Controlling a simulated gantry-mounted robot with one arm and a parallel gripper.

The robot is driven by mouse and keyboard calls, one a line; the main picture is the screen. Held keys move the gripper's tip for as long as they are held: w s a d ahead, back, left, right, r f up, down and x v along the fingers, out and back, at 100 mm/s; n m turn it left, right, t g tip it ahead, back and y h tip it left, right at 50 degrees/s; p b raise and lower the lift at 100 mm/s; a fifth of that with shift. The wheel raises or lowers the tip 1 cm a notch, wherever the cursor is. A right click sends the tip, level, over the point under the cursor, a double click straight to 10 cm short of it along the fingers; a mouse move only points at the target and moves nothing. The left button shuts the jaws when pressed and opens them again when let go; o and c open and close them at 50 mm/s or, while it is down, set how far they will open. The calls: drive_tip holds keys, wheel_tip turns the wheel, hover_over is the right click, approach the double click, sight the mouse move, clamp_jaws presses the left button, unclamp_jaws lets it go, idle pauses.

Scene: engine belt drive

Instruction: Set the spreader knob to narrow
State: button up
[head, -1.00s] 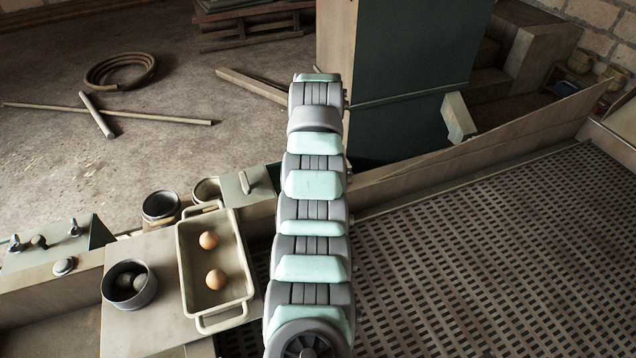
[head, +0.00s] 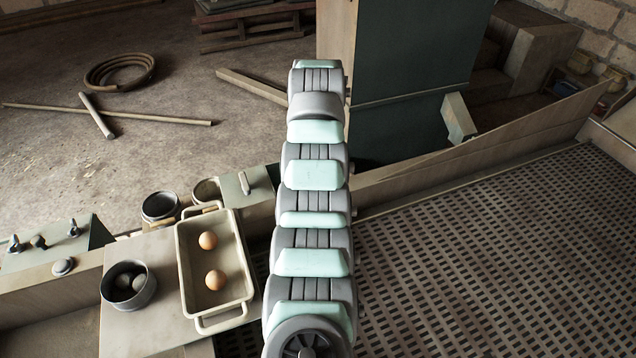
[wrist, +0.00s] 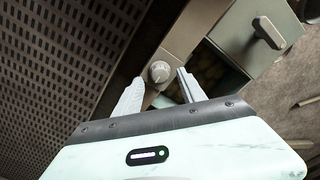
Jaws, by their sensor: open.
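A small round pale knob (wrist: 159,71), apparently the spreader knob, sits on a narrow ledge in the wrist view. Its setting is too small to read. My gripper (wrist: 159,79) is open, with one finger to the left of the knob and the other to the right. The knob shows between the fingertips; I cannot tell whether either finger touches it. In the head view I do not make out the knob, and my gripper's fingers are not visible; my arm fills the middle.
A panel with a lever (wrist: 267,32) lies right of the knob; the lever also shows in the head view (head: 244,183). A tray (head: 185,270) with two eggs and a bowl (head: 146,296) stand left of my arm. A slotted floor (head: 470,250) spreads to the right.

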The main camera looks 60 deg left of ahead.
wheel_tip(320, 180, up, 8)
idle(0.4)
drive_tip(key=shift+r, duration=0.1)
idle(0.5)
